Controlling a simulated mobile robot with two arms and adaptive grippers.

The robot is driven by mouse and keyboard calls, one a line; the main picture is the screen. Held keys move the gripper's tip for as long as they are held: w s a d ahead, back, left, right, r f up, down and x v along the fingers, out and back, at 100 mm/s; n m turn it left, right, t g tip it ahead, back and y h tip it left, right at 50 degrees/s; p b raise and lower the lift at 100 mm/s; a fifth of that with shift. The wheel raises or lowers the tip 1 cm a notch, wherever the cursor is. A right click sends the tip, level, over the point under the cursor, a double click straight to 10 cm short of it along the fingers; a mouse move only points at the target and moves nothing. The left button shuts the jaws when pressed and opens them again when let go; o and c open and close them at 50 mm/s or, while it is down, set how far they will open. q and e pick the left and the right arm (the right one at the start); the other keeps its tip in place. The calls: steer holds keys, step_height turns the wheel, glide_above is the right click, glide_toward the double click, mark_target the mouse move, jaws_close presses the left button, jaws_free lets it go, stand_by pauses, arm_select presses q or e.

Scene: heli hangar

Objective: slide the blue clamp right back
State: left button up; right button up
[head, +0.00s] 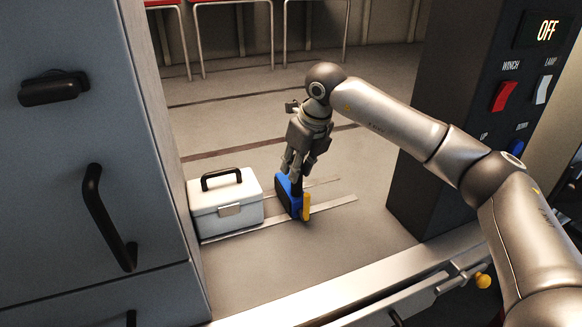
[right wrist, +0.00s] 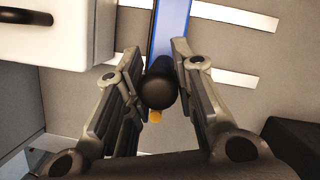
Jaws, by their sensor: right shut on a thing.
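The blue clamp (head: 284,195) stands on the floor of the bay, across pale metal strips. It has a yellow piece (head: 306,206) on its right side. In the right wrist view the blue clamp (right wrist: 172,28) shows as a blue bar, with a black round-ended handle (right wrist: 159,88) between the fingers. My right gripper (head: 293,170) reaches down from above and is shut on the clamp's black handle. The fingers hide part of the handle. My left gripper is out of view.
A white case (head: 240,195) with a black handle stands close to the left of the clamp, with a gap between. Pale strips (head: 338,205) run on to the right over clear floor. A dark switch panel (head: 470,100) stands at right, a grey cabinet (head: 80,150) at left.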

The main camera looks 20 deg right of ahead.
steer(key=shift+d, duration=0.45)
steer(key=d, duration=0.6)
steer(key=shift+w, duration=0.15)
stand_by(0.7)
steer(key=shift+d, duration=0.1)
